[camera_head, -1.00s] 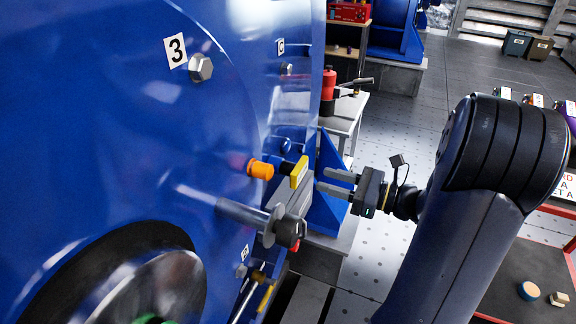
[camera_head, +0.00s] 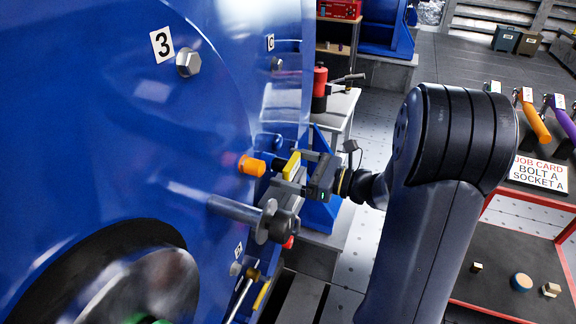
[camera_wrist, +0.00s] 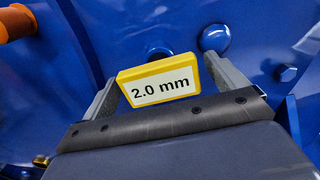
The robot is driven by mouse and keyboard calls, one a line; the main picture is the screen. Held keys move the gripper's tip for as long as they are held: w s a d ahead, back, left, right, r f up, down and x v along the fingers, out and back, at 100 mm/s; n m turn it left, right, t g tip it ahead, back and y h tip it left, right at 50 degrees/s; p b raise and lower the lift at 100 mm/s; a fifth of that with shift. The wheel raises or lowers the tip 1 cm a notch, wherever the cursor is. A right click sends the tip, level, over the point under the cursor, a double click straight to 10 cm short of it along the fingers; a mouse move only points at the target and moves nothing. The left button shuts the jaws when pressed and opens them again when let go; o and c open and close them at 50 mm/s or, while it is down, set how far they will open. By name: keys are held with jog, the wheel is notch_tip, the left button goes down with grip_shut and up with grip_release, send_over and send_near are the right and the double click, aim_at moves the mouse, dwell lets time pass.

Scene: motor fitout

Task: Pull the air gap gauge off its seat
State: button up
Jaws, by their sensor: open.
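The air gap gauge shows a yellow head (camera_head: 292,165) in the head view, standing out from the blue motor face just right of an orange knob. In the wrist view its yellow-framed plate (camera_wrist: 158,84) reads "2.0 mm". My gripper (camera_head: 294,168) is open, with its fingers reaching to the yellow head. The gauge's seat is hidden behind the plate.
The orange knob (camera_head: 251,166) sticks out left of the gauge. A metal rod with a dark end (camera_head: 284,227) juts out just below my gripper. The blue motor (camera_head: 110,120) fills the left. A red bottle (camera_head: 320,80) stands on a bench behind.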

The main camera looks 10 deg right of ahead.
aim_at(295, 169)
jog(key=shift+w+a, duration=0.35)
jog(key=shift+a, duration=0.15)
jog(key=shift+p, duration=0.3)
jog(key=shift+c, duration=0.4)
dwell(0.6)
jog(key=c, duration=1.2)
jog(key=shift+p+v, duration=0.55)
jog(key=shift+v, duration=2.5)
jog(key=p+v, duration=0.4)
jog(key=v, duration=1.8)
jog(key=shift+d, duration=0.1)
